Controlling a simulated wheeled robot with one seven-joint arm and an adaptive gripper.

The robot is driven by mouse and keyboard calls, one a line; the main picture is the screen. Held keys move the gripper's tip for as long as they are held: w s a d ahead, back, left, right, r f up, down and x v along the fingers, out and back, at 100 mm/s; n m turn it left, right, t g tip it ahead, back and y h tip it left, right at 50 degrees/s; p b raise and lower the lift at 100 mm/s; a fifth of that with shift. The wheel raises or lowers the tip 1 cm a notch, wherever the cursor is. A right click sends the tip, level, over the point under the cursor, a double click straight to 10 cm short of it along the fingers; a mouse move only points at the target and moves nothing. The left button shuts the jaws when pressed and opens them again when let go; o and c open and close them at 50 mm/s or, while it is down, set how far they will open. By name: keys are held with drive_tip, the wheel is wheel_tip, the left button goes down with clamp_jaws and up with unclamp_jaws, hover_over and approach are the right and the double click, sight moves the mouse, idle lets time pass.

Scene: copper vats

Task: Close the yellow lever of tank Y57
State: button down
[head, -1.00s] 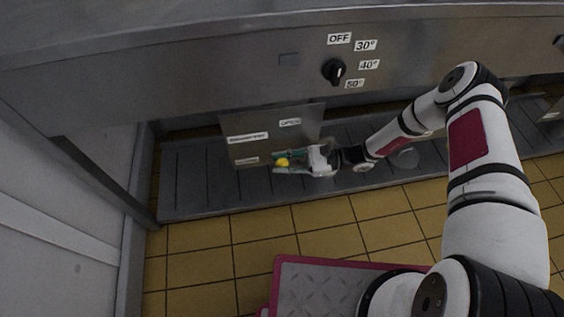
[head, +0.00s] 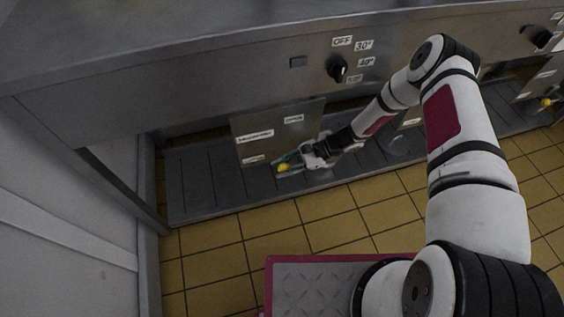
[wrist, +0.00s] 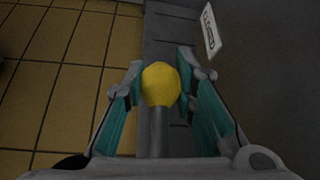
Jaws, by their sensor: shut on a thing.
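The yellow lever knob (head: 284,168) sits low in front of a metal panel (head: 270,140) under the counter; in the wrist view the knob (wrist: 160,84) sits between my fingers, its grey stem running toward the camera. My gripper (head: 288,163) is shut around the knob, the teal-padded fingers on either side of it; it also shows in the wrist view (wrist: 160,75). A white label (wrist: 211,29), seemingly reading CLOSED, is on the panel right of the fingers. The panel's labels are too small to read fully, and I cannot make out a tank number.
A black temperature dial (head: 337,69) is on the counter front above. A grey slatted floor grate (head: 205,185) runs below, with yellow tiles (head: 330,215) before it. A white wall (head: 60,200) stands left. Another yellow knob (head: 547,102) shows at the far right.

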drive_tip(key=shift+f+h, duration=0.3)
drive_tip(key=c, duration=1.3)
unclamp_jaws()
drive_tip(key=shift+f, duration=0.1)
drive_tip(key=shift+d, duration=0.1)
drive_tip(key=v, duration=1.2)
